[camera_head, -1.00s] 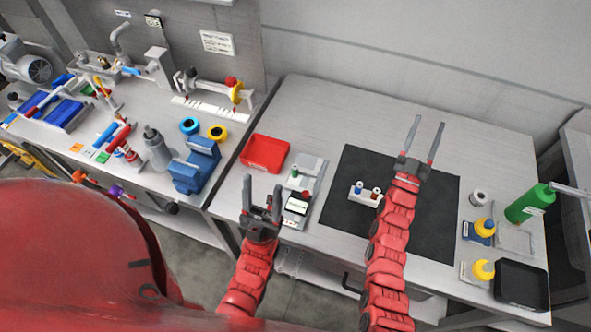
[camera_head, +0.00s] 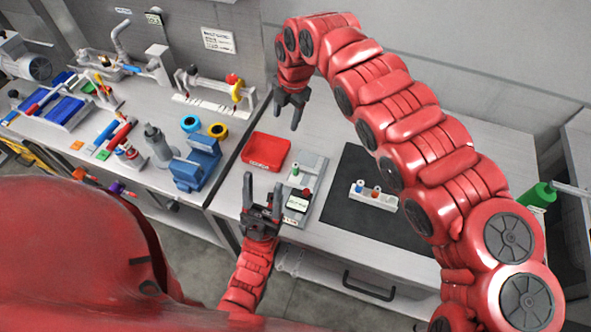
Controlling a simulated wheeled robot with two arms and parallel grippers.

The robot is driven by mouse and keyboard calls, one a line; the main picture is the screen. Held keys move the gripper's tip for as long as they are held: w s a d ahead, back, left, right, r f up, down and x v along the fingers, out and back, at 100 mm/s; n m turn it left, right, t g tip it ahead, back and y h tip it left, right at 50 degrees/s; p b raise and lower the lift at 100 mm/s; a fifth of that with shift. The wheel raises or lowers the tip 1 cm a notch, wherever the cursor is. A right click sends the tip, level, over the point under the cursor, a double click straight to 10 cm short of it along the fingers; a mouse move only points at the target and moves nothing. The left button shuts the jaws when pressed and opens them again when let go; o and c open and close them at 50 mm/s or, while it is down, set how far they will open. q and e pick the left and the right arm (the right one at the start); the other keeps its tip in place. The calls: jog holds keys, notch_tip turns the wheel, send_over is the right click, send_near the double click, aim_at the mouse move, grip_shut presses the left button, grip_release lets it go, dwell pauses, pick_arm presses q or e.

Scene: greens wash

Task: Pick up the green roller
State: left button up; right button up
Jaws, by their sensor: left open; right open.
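A small green roller (camera_head: 296,169) stands upright on the pale plate of a scale-like device (camera_head: 313,162), right of the red tray. My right gripper (camera_head: 286,121) is open and empty, pointing down above the back of the table, up and slightly left of the roller in the picture. My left gripper (camera_head: 262,183) is open and empty, fingers pointing away from me, near the front edge, left of the device's dark display. A white rack (camera_head: 382,201) on the black mat holds a blue roller (camera_head: 360,187) and an orange-red one (camera_head: 376,192).
A red tray (camera_head: 265,152) lies left of the device. The black mat (camera_head: 345,215) is partly covered by my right arm, which also hides most of the table's right side. A green bottle (camera_head: 538,196) shows at right. A blue vise (camera_head: 195,168) stands on the left bench.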

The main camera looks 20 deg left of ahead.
jog(key=s+d+r+n+h, duration=0.1)
jog(key=s+d+h, duration=0.1)
jog(key=s+d, duration=0.1)
jog(key=p, duration=0.5)
send_over(296, 165)
jog(key=shift+n+g, duration=0.3)
jog(key=shift+g, duration=0.1)
notch_tip(296, 165, down, 11)
jog(key=shift+s+a+r, duration=0.1)
jog(key=shift+f, duration=0.6)
jog(key=shift+f+p, duration=0.65)
jog(key=shift+p, duration=0.15)
notch_tip(296, 165, down, 3)
jog(key=shift+f+b, duration=0.1)
jog(key=shift+b, duration=0.2)
jog(key=shift+f, duration=0.35)
